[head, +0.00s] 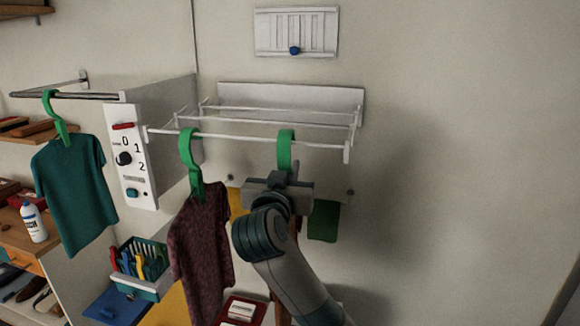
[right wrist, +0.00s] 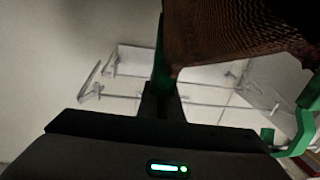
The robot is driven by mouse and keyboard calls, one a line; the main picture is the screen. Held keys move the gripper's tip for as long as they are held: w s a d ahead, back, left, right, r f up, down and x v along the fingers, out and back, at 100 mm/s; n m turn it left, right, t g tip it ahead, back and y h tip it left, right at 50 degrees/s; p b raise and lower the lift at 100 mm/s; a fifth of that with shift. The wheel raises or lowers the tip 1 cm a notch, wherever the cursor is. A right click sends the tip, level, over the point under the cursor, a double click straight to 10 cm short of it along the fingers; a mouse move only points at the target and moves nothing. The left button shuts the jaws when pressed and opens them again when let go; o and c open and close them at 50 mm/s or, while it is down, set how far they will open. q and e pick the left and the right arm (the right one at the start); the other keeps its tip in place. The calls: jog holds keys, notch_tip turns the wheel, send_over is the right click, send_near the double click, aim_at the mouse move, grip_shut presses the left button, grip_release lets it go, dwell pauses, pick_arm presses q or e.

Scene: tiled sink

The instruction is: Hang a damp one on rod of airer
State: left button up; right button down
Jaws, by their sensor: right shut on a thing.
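The white wall airer (head: 255,140) has several thin rods. A green hanger (head: 190,150) hangs on its front rod with a dark maroon speckled shirt (head: 200,240). My right gripper (head: 286,180) is shut on a second green hanger (head: 285,148), upright, whose hook top reaches the front rod; I cannot tell whether it rests on it. My arm mostly hides what hangs below it. In the right wrist view this hanger (right wrist: 159,50) stands between the jaws, and a brown textured cloth (right wrist: 235,30) fills the upper right. My left gripper is not in view.
A teal shirt (head: 72,190) hangs on a dark rail at left, beside a white panel with a dial (head: 123,158). Below are a basket of pegs (head: 140,262) and a white bottle (head: 34,222). A green cloth (head: 323,220) hangs behind my gripper. The right wall is clear.

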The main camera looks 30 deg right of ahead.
jog(key=shift+f, duration=0.3)
